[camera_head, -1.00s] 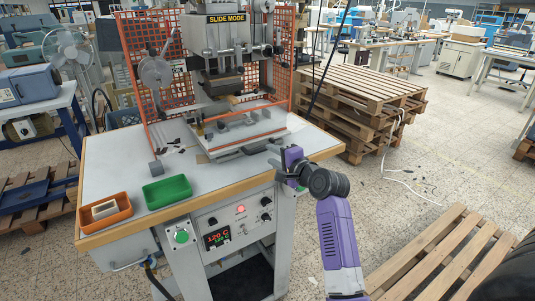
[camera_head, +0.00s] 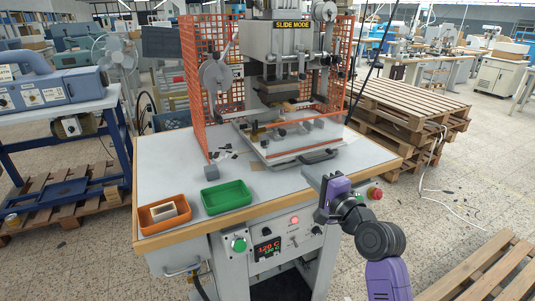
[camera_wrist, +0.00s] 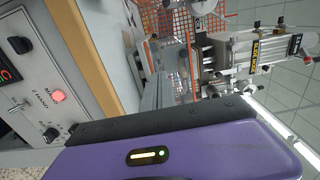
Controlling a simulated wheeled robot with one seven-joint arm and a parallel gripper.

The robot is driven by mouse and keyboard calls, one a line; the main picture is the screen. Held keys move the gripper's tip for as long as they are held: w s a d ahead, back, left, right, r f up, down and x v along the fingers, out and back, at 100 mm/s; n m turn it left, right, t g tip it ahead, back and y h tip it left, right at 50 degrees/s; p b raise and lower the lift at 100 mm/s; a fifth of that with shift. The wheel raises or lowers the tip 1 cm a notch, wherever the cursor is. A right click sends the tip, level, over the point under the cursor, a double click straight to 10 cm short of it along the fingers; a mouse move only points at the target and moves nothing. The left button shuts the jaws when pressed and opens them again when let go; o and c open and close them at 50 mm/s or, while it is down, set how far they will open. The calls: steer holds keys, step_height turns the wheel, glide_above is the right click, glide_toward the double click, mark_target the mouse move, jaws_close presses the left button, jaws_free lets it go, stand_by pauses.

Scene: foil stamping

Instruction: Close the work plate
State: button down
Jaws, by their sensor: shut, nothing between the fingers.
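The work plate (camera_head: 290,152) is a pale metal slide with a dark handle (camera_head: 318,156) at its front edge. It sticks out in front of the press head of the hot-stamping machine (camera_head: 285,55), over the grey table. My gripper (camera_head: 311,176) is shut and empty. It is at the table's front edge, a little below and in front of the handle in the picture, apart from it as far as I can tell. In the wrist view, the purple gripper body fills the bottom, and the press with its orange guard shows at upper right.
A green tray (camera_head: 227,198) and an orange tray (camera_head: 166,226) stand on the left of the table (camera_head: 180,160). The control panel (camera_head: 270,240) and a red button (camera_head: 375,193) are on the table's front. Orange mesh guards (camera_head: 207,70) flank the press. Stacked pallets (camera_head: 410,100) stand at right.

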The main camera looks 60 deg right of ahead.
steer(key=p, duration=0.2)
glide_toward(278, 146)
steer(key=x, duration=0.7)
